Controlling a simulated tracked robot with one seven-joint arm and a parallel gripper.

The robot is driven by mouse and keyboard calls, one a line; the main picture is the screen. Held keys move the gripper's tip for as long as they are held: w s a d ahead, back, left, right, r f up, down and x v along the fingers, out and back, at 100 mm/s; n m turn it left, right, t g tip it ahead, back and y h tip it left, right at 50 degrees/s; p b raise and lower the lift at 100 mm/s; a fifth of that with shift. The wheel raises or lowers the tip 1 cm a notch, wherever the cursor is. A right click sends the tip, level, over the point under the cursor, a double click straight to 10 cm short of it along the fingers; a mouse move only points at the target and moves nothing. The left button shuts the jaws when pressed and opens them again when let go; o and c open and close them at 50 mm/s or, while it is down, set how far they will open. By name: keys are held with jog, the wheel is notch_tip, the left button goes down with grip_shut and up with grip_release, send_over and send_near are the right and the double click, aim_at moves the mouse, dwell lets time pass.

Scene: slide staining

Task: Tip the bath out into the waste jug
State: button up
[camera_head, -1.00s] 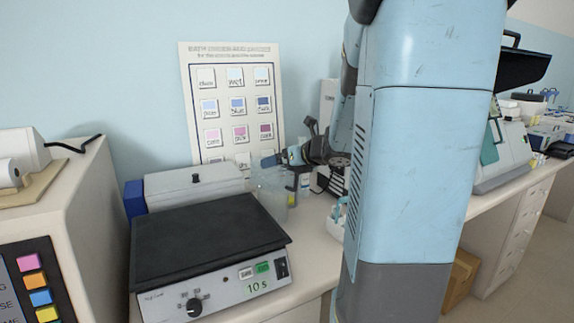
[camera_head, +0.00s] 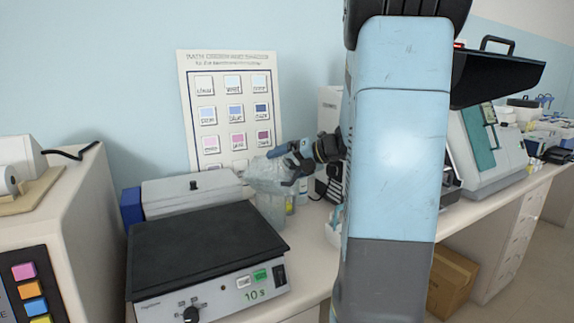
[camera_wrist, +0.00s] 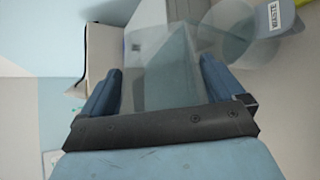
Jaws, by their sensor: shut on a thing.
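My gripper (camera_head: 288,161) is shut on a clear glass bath (camera_wrist: 172,68), which shows between the two blue fingers (camera_wrist: 160,88) in the wrist view. In the head view the bath (camera_head: 262,172) looks tilted, just above a clear jug (camera_head: 271,206) behind the hotplate. The two clear things overlap, so I cannot tell whether they touch. In the wrist view a round clear rim, probably the jug (camera_wrist: 238,35), lies beyond the bath. Any liquid is too faint to make out.
A black-topped hotplate (camera_head: 200,245) stands in front, reading 10 s. A grey lidded box (camera_head: 190,190) is behind it, and a colour chart (camera_head: 237,75) leans on the wall. My own arm hides the bench's middle.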

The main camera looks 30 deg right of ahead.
jog(key=shift+w+d+f+m+y, duration=0.35)
jog(key=shift+d+f+m+y, duration=0.3)
jog(key=shift+m, duration=0.35)
jog(key=shift+w+d+f+m+y, duration=0.1)
jog(key=shift+d+f+m+y, duration=0.25)
jog(key=shift+m+y, duration=0.15)
jog(key=shift+r, duration=0.1)
jog(key=shift+s+a+r+n+h, duration=0.25)
jog(key=shift+a+r+n+h, duration=0.25)
jog(key=shift+n, duration=0.1)
jog(key=shift+r, duration=0.1)
